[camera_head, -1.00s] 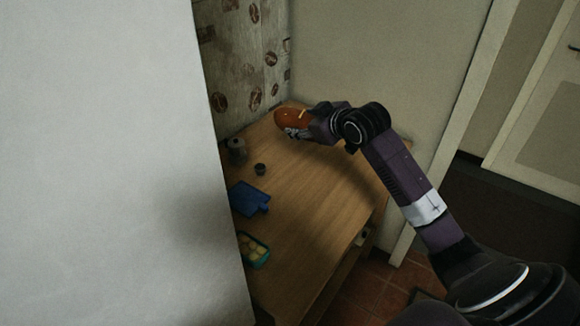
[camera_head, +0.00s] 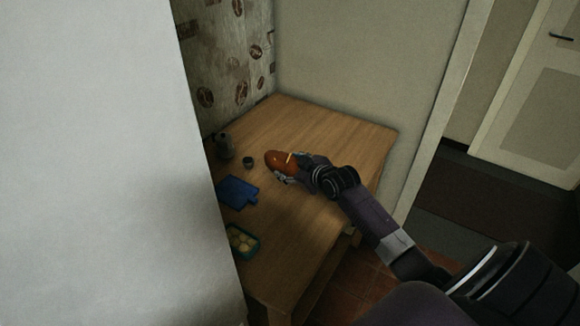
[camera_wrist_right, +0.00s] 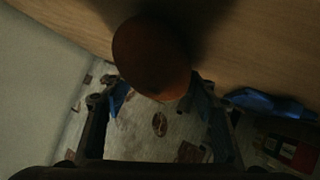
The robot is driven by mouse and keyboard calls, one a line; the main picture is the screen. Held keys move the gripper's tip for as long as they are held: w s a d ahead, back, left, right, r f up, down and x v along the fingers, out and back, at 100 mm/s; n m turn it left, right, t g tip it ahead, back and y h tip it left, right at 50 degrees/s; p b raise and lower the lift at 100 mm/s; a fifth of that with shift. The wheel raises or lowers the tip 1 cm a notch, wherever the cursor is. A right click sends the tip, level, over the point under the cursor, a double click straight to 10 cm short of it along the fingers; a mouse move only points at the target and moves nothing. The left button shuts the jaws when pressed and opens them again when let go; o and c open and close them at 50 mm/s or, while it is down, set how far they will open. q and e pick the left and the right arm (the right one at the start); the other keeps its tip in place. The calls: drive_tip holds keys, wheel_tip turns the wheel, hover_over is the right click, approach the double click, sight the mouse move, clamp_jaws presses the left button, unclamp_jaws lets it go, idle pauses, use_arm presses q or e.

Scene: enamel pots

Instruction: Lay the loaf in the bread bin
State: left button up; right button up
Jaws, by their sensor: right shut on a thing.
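The loaf (camera_head: 281,160) is orange-brown and rounded, over the wooden table in the head view. My right gripper (camera_head: 287,176) is shut on it. In the right wrist view the loaf (camera_wrist_right: 151,57) fills the upper middle, between and beyond the fingers of the gripper (camera_wrist_right: 160,100). I cannot tell how high the loaf is above the table. I see no bread bin that I can make out in these views. My left gripper is not in view.
On the wooden table (camera_head: 310,125) lie a blue board (camera_head: 238,192), a small dark cup (camera_head: 248,162), a grey jug-like vessel (camera_head: 225,146) and a green tray (camera_head: 241,241) with yellowish round things. A pale surface (camera_head: 90,160) hides the left side. The table's far part is clear.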

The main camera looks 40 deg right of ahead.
drive_tip(key=shift+f, duration=0.1)
drive_tip(key=o, duration=1.1)
drive_tip(key=shift+f, duration=0.15)
drive_tip(key=o, duration=0.4)
drive_tip(key=shift+s, duration=0.1)
